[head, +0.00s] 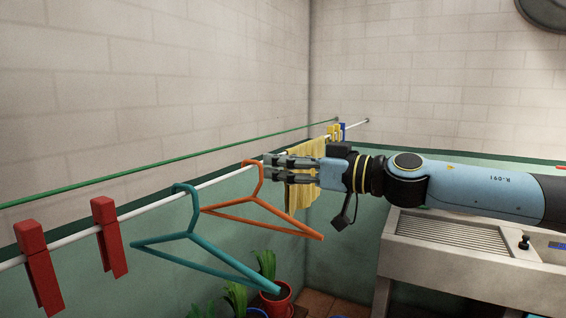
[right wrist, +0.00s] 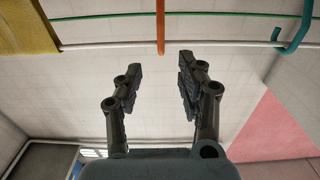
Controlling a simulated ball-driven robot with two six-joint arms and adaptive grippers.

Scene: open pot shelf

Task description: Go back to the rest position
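My right gripper (head: 268,168) reaches in from the right in the head view, close to the line. It also shows in the right wrist view (right wrist: 160,64), its two fingers apart with nothing between them. An orange hanger (head: 290,219) hangs by its hook on the white line, close to the fingertips. In the right wrist view the orange hook (right wrist: 160,28) lies beyond the fingertips, in line with the gap; touching is not seen. My left gripper is in neither view.
A teal hanger (head: 235,265), red pegs (head: 110,240) and a yellow cloth (head: 305,197) are on the white line (head: 150,207). A green line (head: 160,163) runs behind. A sink (head: 450,255) stands at right, potted plants (head: 275,300) below.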

